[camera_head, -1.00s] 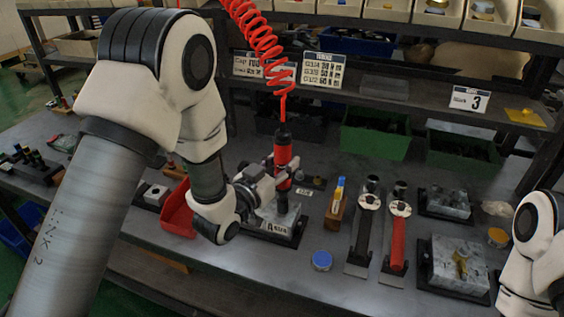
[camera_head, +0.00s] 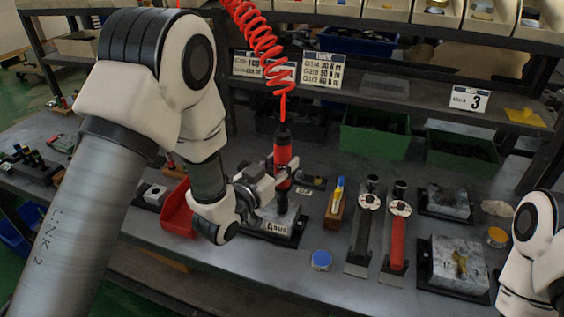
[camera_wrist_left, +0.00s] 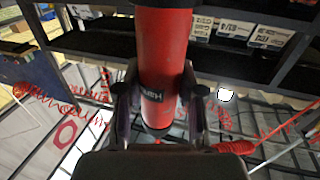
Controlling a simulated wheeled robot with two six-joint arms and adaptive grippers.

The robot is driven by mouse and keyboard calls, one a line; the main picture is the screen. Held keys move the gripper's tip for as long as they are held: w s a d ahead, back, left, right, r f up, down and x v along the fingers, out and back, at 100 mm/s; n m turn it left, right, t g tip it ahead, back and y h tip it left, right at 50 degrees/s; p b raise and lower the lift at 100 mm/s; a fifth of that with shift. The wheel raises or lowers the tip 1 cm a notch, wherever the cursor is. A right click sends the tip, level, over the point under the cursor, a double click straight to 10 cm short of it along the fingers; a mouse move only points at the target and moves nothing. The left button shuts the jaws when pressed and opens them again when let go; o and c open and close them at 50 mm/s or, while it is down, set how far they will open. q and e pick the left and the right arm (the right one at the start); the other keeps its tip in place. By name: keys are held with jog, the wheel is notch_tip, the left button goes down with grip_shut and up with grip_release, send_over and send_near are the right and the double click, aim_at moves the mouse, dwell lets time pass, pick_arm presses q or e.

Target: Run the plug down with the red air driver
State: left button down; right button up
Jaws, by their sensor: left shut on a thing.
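The red air driver (camera_head: 283,149) hangs upright under a coiled red hose (camera_head: 262,42). My left gripper (camera_head: 279,176) is shut on the driver's body. In the left wrist view the red driver (camera_wrist_left: 165,45) stands between both fingers of the left gripper (camera_wrist_left: 162,95). Below it a grey valve block (camera_head: 272,222) marked A sits on a dark base. A dark upright piece (camera_head: 282,203), perhaps the plug or the driver's socket, shows at the block's top. I cannot tell whether driver and plug touch. My right arm shows at the right edge, but its gripper is out of frame.
A red bin (camera_head: 177,212) stands left of the block. Right of it are a wooden holder (camera_head: 335,208), a blue-lidded tin (camera_head: 321,260), a black wrench (camera_head: 364,232) and a red one (camera_head: 396,235). More blocks (camera_head: 458,262) sit farther right. Green bins (camera_head: 374,138) line the back.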

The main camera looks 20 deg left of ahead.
aim_at(279, 136)
pick_arm(q)
jog(key=shift+w+r+p, duration=0.1)
jog(key=shift+r+p, duration=0.2)
jog(key=shift+r, duration=0.1)
notch_tip(279, 136, up, 7)
jog(key=p, duration=0.4)
jog(key=shift+p, duration=0.35)
jog(key=shift+f, duration=0.1)
dwell(0.5)
